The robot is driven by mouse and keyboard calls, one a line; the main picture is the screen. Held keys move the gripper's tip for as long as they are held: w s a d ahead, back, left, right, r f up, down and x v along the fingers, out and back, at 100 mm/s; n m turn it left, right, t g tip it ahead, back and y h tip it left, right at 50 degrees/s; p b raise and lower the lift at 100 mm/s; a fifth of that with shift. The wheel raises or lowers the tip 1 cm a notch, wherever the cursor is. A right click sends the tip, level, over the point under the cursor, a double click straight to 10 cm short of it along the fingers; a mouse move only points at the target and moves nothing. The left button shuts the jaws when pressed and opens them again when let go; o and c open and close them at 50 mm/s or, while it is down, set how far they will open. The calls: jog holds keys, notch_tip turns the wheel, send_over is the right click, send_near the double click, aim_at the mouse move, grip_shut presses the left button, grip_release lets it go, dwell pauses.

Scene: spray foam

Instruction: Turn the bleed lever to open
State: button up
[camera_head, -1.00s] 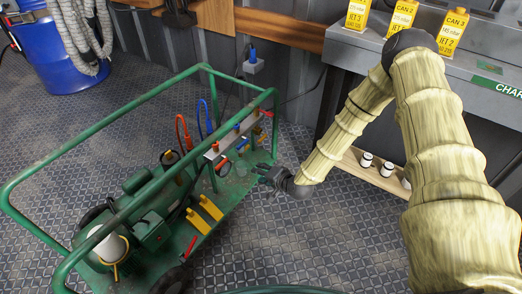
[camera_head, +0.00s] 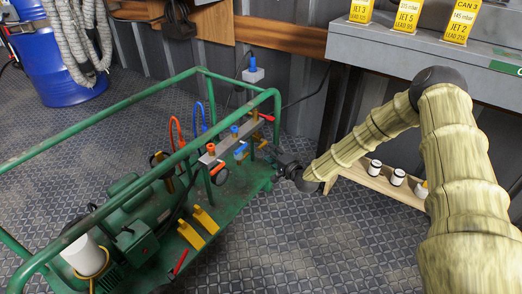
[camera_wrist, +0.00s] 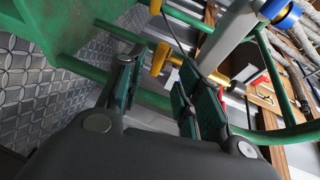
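The green cart (camera_head: 100,215) carries a grey manifold (camera_head: 225,146) with orange and blue fittings and several small levers. A red lever (camera_head: 266,117) is at the manifold's far right end, and a blue lever (camera_head: 240,152) hangs below it. I cannot tell which one is the bleed lever. My gripper (camera_head: 270,152) is just right of the manifold, at the cart's right end. In the wrist view my gripper (camera_wrist: 157,90) is open, with nothing held between its fingers. The manifold (camera_wrist: 232,38) is beyond the fingers, with a yellow knob (camera_wrist: 160,58) near the gap.
The cart's green rail frame crosses close to my gripper. A grey bench (camera_head: 440,60) with yellow labelled cards stands at the right. A wooden rack (camera_head: 383,180) with white cups is under my arm. A blue drum (camera_head: 50,60) stands far left. Patterned floor is clear in front.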

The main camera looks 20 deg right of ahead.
aim_at(261, 146)
jog(key=shift+b+x, duration=1.6)
jog(key=shift+x, duration=2.4)
jog(key=shift+f, duration=0.1)
grip_shut()
